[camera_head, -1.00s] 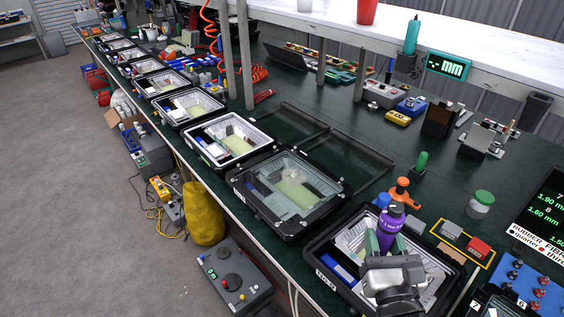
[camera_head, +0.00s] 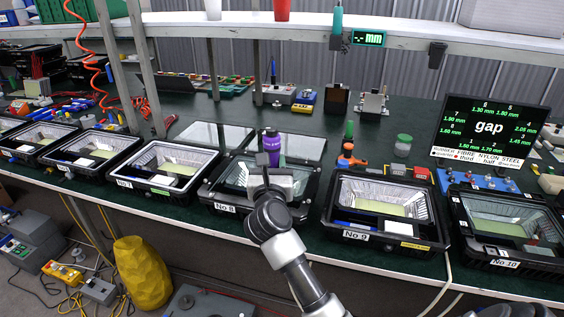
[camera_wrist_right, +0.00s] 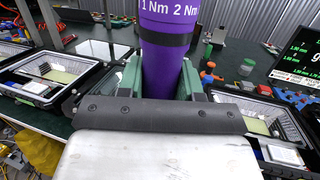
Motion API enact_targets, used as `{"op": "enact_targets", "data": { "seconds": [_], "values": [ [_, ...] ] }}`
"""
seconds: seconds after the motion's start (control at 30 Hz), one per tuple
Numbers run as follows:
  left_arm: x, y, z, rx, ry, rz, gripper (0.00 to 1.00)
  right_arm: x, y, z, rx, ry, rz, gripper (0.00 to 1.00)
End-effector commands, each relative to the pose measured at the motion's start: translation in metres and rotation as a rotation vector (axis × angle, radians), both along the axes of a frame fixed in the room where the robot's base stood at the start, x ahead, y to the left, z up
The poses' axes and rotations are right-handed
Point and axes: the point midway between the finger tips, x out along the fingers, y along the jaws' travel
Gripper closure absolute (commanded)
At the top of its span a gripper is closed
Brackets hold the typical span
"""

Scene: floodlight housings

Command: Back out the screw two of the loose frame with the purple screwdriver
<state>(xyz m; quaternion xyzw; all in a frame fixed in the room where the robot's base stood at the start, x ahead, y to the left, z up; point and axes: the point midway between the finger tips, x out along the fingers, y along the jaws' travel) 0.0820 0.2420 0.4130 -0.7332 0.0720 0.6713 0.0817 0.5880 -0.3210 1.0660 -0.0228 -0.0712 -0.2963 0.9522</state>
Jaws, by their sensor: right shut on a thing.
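My right gripper (camera_head: 269,168) is shut on the purple screwdriver (camera_head: 271,142) and holds it upright over the housing labelled No 8 (camera_head: 226,208). In the right wrist view the green jaws (camera_wrist_right: 163,85) clasp the purple handle (camera_wrist_right: 170,50), which has torque marks and a black band. A dark frame with a glass pane (camera_head: 232,178) sits on the No 8 housing. My gripper and arm cover its right part. The screwdriver's tip and the frame's screws are hidden or too small to tell, so I cannot tell whether the tip touches a screw. My left gripper is not in view.
Glass panes (camera_head: 297,148) lie behind No 8. An orange-handled tool (camera_head: 348,158) and a gap display (camera_head: 490,128) are further right.

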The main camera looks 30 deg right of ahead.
Motion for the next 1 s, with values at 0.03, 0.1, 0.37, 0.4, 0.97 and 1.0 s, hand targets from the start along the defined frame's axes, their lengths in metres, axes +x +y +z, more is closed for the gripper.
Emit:
{"op": "enact_targets", "data": {
  "seconds": [0.03, 0.1, 0.37, 0.4, 0.97, 1.0],
  "values": [
    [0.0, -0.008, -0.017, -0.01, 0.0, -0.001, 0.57, 0.01, -0.013, 0.001, -0.003, -0.01, -0.056, 0.93],
    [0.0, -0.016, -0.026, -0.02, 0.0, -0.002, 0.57, 0.018, -0.028, 0.009, -0.003, -0.009, -0.126, 0.93],
    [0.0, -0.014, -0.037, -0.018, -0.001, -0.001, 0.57, 0.028, -0.054, 0.028, -0.001, -0.004, -0.257, 0.93],
    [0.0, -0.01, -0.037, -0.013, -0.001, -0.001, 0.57, 0.028, -0.055, 0.029, -0.001, -0.003, -0.261, 0.93],
    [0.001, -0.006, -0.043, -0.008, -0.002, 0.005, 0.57, 0.027, -0.054, 0.018, 0.0, 0.0, -0.262, 0.93],
    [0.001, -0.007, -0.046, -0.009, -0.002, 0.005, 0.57, 0.027, -0.054, 0.014, 0.001, -0.001, -0.261, 0.93]
  ]
}}
